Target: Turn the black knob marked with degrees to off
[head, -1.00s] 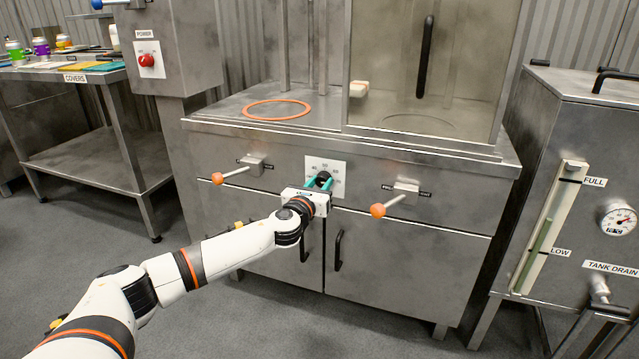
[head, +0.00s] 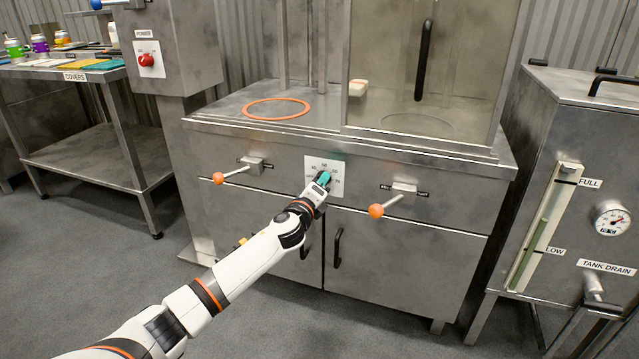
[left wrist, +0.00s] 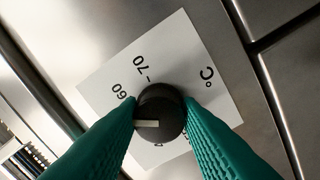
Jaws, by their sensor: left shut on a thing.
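The black knob (left wrist: 158,112) sits on a white dial plate (left wrist: 190,50) marked with degrees C, 60 and 70 in the left wrist view. A pale pointer line shows on the knob's face. The lower part of the plate is hidden behind the fingers. My left gripper (left wrist: 160,118) has its green fingers shut on the knob, one on each side. In the head view the plate (head: 337,170) is on the machine's front, and my left gripper (head: 322,178) covers the knob there. My right gripper is not in view.
Levers with orange balls stick out left (head: 219,178) and right (head: 376,210) of the plate. Black door handles (head: 338,248) are below it. A red power switch (head: 147,60) is at the upper left. A tank with a gauge (head: 612,218) stands at the right.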

